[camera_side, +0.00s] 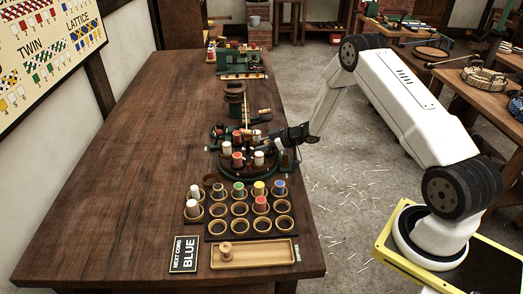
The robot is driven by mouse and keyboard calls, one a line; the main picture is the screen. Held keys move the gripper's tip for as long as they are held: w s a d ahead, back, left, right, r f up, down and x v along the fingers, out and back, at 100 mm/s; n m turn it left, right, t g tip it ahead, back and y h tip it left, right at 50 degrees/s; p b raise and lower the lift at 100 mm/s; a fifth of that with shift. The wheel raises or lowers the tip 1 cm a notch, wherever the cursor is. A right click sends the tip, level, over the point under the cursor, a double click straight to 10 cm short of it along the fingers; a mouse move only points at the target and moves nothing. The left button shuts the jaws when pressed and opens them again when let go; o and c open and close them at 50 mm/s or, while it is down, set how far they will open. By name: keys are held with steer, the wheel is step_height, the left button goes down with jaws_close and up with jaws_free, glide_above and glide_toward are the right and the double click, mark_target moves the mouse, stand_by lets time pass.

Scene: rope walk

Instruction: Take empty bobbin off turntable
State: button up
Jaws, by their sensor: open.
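The turntable (232,173) is a dark green round stand in the middle of the table, with several white and red bobbins around its top. A white bobbin (226,148) and a red bobbin (237,159) stand on its near left part, and another white bobbin (258,158) on its near right. My gripper (268,143) reaches in from the right, low over the turntable's right side, and is open. Its fingertips are small and dark against the turntable. I cannot make out which bobbin there is empty, nor whether the fingers touch one.
A wooden tray (268,261) at the table's front holds one bare bobbin (226,249). Behind it, a rack of round cups (239,225) holds several coloured bobbins. Wooden spool-like parts (235,92) stand behind the turntable. The table's left side is clear.

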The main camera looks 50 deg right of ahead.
jaws_close()
steer(key=shift+r, duration=0.1)
steer(key=shift+r, duration=1)
steer(key=s+a+r, duration=0.3)
steer(key=s+r, duration=0.7)
steer(key=s, duration=0.3)
steer(key=shift+s+a+r, duration=0.2)
steer(key=shift+s+r, duration=0.1)
steer(key=shift+r, duration=0.1)
